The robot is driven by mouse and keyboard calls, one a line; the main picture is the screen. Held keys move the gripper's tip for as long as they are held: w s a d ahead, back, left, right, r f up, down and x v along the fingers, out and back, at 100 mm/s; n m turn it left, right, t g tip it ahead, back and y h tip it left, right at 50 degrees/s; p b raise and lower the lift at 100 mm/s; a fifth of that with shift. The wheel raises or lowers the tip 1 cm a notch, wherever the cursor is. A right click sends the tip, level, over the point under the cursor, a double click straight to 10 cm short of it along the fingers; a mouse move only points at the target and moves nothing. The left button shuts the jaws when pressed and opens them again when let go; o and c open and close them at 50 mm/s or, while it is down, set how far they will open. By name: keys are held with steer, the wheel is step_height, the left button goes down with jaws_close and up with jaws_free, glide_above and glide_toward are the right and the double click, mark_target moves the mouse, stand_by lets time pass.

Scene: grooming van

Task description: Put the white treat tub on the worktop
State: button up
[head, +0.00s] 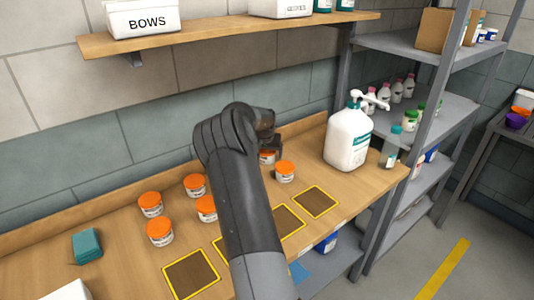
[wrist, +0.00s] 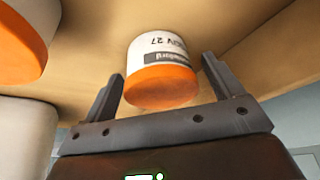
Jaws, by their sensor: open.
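Several white tubs with orange lids stand on the wooden worktop (head: 115,222). One tub (head: 267,158) is partly hidden behind my gripper (head: 268,135), and another tub (head: 285,172) stands just right of it. In the wrist view a white tub (wrist: 158,50) with an orange lid and a dark printed label appears upside down. My gripper (wrist: 162,75) is open there, with one finger on each side of this tub in the picture. I see gaps beside the tub, so no grip shows. Which tub is the task's one I cannot tell.
More tubs (head: 160,232) stand left of my arm, and two others (wrist: 22,35) crowd the wrist view's left edge. A white pump bottle (head: 348,137) stands right. Yellow-edged brown squares (head: 315,202) line the front. A wall shelf (head: 215,37) hangs above.

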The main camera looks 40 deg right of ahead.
steer(key=v, duration=1.2)
steer(key=s+a+r+n+t+y, duration=0.1)
steer(key=s+a+r, duration=0.25)
steer(key=a, duration=0.25)
steer(key=s+a+r+n+y, duration=0.1)
steer(key=s+a+r, duration=0.25)
steer(key=a, duration=0.25)
steer(key=s+a+r+n+t+y, duration=0.1)
steer(key=s+a+r+n, duration=0.15)
steer(key=s+a, duration=0.7)
steer(key=s+a+r+n+y, duration=0.1)
steer(key=s+a+r+n, duration=0.15)
steer(key=s+a, duration=0.75)
steer(key=s+a+f+n, duration=0.2)
steer(key=s+a+f, duration=0.1)
steer(key=s+a, duration=0.4)
steer(key=s, duration=0.2)
steer(key=shift+s+h, duration=0.35)
steer(key=shift+h, duration=0.05)
